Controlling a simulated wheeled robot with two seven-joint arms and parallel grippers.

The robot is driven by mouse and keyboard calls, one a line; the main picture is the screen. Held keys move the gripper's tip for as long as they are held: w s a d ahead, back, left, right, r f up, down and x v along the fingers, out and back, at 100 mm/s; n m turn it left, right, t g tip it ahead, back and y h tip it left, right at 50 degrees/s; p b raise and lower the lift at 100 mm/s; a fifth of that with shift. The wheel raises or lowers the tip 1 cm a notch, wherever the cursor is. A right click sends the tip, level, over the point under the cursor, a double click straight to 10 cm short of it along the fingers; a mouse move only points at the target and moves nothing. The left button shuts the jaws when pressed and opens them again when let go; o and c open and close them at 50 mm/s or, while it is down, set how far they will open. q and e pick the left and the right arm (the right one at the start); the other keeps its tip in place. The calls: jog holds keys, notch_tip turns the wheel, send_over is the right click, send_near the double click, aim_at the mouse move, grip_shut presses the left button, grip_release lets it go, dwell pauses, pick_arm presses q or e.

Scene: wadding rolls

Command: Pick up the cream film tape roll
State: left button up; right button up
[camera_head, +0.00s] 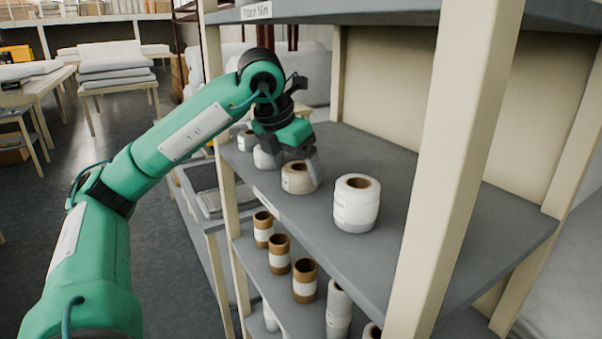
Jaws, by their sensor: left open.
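A cream tape roll (296,180) stands upright on the grey middle shelf (405,200), its brown core facing up. My left gripper (298,163) is open and points down at this roll, with its fingers at the roll's top and right side. Part of the roll's far side is hidden by the fingers. I cannot tell whether they touch it. A larger white roll (356,205) stands to the right on the same shelf, apart from the gripper. My right gripper is not in view.
A smaller white roll (266,158) stands just behind the cream one, with another (247,140) farther back. Cream shelf posts (455,170) and an upper shelf (400,12) frame the space. Brown rolls (304,281) stand on the shelf below. The middle shelf's right part is clear.

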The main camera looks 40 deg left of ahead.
pick_arm(q)
jog(key=shift+x, duration=1.1)
jog(key=c, duration=1.1)
